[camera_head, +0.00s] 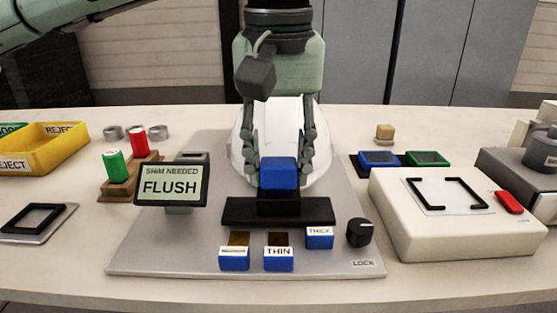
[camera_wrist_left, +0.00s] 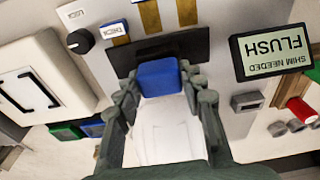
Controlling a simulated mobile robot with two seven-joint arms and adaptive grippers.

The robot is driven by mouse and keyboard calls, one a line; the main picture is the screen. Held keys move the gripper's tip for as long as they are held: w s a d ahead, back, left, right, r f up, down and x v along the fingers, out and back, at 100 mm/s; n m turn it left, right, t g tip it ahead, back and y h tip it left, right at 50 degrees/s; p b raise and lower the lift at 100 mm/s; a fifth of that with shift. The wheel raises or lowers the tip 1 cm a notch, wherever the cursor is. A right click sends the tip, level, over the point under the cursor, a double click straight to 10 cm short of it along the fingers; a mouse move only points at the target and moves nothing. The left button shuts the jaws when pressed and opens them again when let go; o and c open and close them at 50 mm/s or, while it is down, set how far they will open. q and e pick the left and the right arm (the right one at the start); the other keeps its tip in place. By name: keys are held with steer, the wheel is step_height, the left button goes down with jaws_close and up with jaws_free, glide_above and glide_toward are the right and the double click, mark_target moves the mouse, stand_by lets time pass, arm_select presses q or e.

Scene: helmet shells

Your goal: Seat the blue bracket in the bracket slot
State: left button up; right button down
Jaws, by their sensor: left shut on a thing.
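The blue bracket (camera_head: 278,174) is between the fingertips of my left gripper (camera_head: 281,160), which is shut on it. It stands right above the dark block (camera_head: 278,208) of the black fixture (camera_head: 320,212); whether it touches or sits in a slot there I cannot tell. In the left wrist view the blue bracket (camera_wrist_left: 159,77) lies between the fingertips (camera_wrist_left: 160,84), close to the black fixture (camera_wrist_left: 195,46). A white helmet shell (camera_head: 242,150) is behind the bracket and fingers, partly hidden. My right gripper is not in view.
A display (camera_head: 171,186) reads "SHIM NEEDED FLUSH". Blue-labelled shims (camera_head: 278,264) and a black lock knob (camera_head: 359,232) are in front on the grey plate (camera_head: 150,255). A white box (camera_head: 420,240) stands right; a yellow reject bin (camera_head: 45,150) stands left.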

arm_select(q)
steer(key=shift+f+b, duration=0.45)
steer(key=shift+f, duration=0.35)
stand_by(0.9)
steer(key=o, duration=1)
steer(key=shift+o, duration=0.2)
